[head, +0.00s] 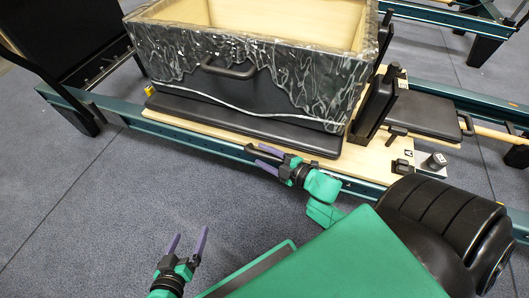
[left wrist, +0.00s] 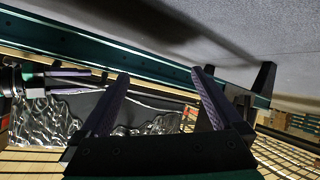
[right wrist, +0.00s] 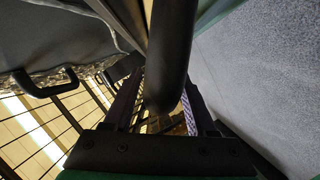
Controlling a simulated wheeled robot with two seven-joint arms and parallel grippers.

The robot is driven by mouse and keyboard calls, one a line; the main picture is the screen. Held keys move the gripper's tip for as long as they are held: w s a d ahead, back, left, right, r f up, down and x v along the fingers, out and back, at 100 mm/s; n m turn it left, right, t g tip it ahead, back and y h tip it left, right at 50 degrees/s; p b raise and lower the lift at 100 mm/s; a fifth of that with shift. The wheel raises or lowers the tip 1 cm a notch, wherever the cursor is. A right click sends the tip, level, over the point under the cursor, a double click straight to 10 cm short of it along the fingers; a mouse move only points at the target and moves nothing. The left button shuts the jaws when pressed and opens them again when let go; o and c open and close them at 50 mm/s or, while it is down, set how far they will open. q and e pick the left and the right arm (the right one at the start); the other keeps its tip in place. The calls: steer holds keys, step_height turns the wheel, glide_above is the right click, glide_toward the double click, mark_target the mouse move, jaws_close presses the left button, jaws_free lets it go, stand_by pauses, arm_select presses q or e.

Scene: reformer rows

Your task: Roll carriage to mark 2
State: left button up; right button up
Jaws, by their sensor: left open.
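The carriage (head: 240,132) is a low black padded platform on the reformer's teal rails. A wooden box (head: 250,85) wrapped in dark, shiny marbled sheeting sits on it. My right gripper (head: 262,158) is at the carriage's front edge, by the near rail. In the right wrist view a black bar (right wrist: 170,50) lies between its purple fingers, which look closed in on it. My left gripper (head: 188,240) is open and empty, low over the floor in front of the rail. No readable mark 2 shows.
The near teal rail (head: 190,138) runs across in front of the carriage. A black footrest-like pad (head: 425,113) and a small dark block (head: 437,161) are at the right. Other reformers stand behind. Grey floor (head: 90,210) is clear at the left front.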

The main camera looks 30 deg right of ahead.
steer(key=shift+r, duration=0.1)
steer(key=p+v, duration=0.2)
steer(key=v, duration=0.4)
steer(key=shift+s+d+r, duration=0.15)
steer(key=shift+s, duration=0.05)
arm_select(q)
steer(key=s+a+r+g+y+p, duration=0.2)
steer(key=a+r+g+y, duration=0.1)
steer(key=a, duration=0.5)
steer(key=shift+r+m+g+y, duration=0.3)
steer(key=shift+r+g, duration=0.25)
steer(key=shift+g, duration=0.55)
arm_select(e)
steer(key=v, duration=0.8)
arm_select(q)
steer(key=shift+a, duration=0.1)
